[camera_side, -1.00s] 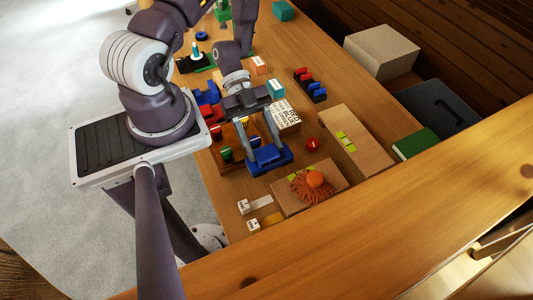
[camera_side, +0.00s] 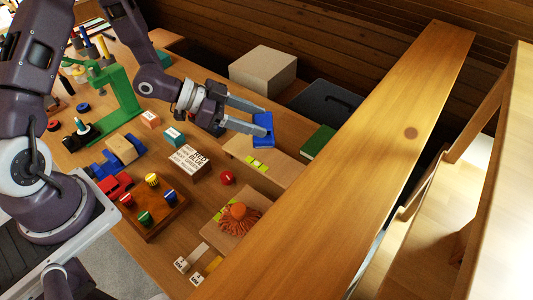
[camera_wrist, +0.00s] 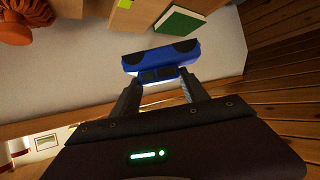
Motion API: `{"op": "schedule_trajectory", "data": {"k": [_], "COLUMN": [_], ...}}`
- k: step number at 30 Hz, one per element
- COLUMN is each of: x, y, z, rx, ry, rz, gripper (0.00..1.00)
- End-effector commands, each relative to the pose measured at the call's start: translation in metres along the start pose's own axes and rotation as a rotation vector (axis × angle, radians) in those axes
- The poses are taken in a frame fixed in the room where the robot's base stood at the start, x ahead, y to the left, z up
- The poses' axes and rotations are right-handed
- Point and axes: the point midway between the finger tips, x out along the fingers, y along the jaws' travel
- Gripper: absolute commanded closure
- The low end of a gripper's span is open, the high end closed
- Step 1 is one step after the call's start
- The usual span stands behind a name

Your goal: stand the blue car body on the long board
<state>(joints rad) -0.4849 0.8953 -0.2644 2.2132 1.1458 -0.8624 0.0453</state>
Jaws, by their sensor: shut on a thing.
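My gripper (camera_side: 246,117) is shut on the blue car body (camera_side: 264,133) and holds it by one end of the fingers, apart from my palm. The car body also shows in the wrist view (camera_wrist: 160,58), between the fingertips, with two dark wheel arches on its far side. In the side view it appears over the far edge of the long board (camera_side: 284,171), a pale plank with yellow-green marks (camera_side: 258,162). The car body looks raised above the board; the exact gap cannot be told.
A green book (camera_side: 318,142) lies right of the long board. A large box (camera_side: 263,68) and dark case are behind.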

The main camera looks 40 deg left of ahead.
Motion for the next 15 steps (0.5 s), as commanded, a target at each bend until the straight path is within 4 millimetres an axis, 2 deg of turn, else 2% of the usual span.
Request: {"op": "schedule_trajectory", "data": {"k": [1,3,15], "x": [0.003,0.009,0.049], "y": [-0.004,-0.009,-0.009], "z": [-0.007,-0.007,0.065], "rx": [-0.011,-0.028,-0.032], "ry": [0.002,0.000,-0.002], "rz": [-0.024,-0.045,-0.051], "gripper": [0.90,0.90,0.90]}}
